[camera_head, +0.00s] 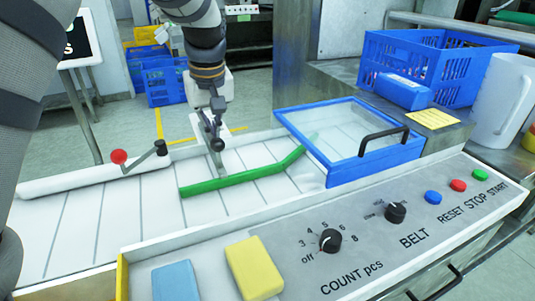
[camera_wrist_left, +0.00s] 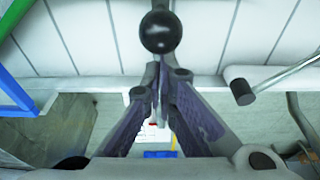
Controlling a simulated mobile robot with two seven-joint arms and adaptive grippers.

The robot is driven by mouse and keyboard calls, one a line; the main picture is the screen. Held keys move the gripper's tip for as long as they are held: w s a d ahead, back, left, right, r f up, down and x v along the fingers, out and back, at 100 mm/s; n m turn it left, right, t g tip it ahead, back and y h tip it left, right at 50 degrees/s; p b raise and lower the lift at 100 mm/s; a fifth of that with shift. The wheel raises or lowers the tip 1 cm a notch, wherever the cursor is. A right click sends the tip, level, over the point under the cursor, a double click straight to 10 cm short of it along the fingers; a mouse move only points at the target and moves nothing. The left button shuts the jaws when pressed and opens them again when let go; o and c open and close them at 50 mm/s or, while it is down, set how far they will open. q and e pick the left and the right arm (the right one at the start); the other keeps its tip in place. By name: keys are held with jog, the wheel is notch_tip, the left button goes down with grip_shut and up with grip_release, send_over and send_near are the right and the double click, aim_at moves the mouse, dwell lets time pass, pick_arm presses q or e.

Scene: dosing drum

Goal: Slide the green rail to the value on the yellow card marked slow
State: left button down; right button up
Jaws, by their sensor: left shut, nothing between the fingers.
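The green rail (camera_head: 235,183) lies across the white slatted belt, with its right part bent toward the blue-framed clear cover (camera_head: 355,135). My left gripper (camera_head: 216,142) points down at the belt's far edge, behind the rail. Its fingers are shut and empty. In the left wrist view a black ball knob (camera_wrist_left: 158,32) stands just beyond the closed fingertips (camera_wrist_left: 160,75); I cannot tell whether they touch. A yellow card (camera_head: 432,118) lies on the metal ledge at the right, its writing too small to read. No scale for the rail is readable. My right gripper is not in view.
A red-knobbed crank (camera_head: 119,157) stands at the belt's far left edge. The front panel has a COUNT dial (camera_head: 330,240), a BELT dial (camera_head: 396,212) and coloured buttons. A blue block (camera_head: 175,282) and a yellow block (camera_head: 254,268) lie in front. A blue crate (camera_head: 430,68) stands behind.

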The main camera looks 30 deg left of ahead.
pick_arm(q)
notch_tip(320, 180, up, 8)
jog(key=a, duration=0.1)
jog(key=shift+w, duration=0.45)
dwell(0.3)
jog(key=shift+a+f, duration=0.1)
